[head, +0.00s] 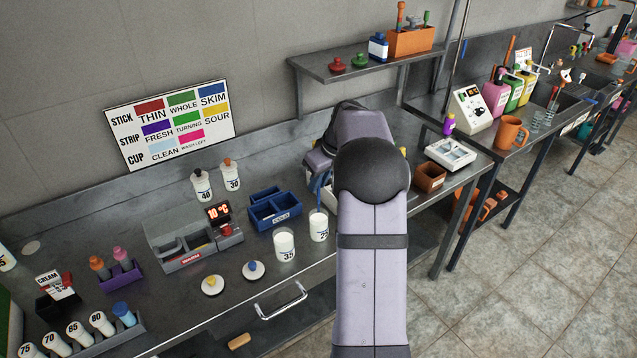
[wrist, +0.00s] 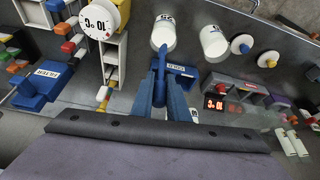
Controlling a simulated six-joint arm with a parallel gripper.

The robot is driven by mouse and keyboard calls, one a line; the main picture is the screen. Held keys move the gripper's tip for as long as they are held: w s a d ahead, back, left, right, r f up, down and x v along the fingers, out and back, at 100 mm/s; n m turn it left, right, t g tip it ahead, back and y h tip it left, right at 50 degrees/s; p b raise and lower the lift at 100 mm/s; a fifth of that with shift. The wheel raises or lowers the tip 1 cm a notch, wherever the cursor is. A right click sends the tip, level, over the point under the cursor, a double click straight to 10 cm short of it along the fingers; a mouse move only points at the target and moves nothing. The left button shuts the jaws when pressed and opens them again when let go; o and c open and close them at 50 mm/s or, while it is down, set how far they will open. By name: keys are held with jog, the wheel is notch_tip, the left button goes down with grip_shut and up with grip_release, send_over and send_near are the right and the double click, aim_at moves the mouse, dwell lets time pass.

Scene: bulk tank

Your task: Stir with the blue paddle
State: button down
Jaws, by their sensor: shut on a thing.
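In the wrist view the paddle (wrist: 161,58) runs between the fingers of my gripper (wrist: 162,88) toward the mouth of that cup (wrist: 165,32). The fingers are shut on it. The paddle's lower end is hidden, so its depth in the cup cannot be told. A second white cup, labelled 35 (head: 285,247), stands to the left, close by.
A blue divided bin (head: 268,216) stands just behind the cups. Two white lids with knobs, one yellow (head: 212,285) and one blue (head: 253,271), lie on the bench to the left. A grey unit with a 10 °C display (head: 219,212) is farther left. A metal handle (head: 281,301) lies along the front edge.

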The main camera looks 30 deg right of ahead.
jog(key=shift+r+p, duration=1.15)
jog(key=shift+r, duration=0.7)
jog(key=shift+w+d, duration=0.1)
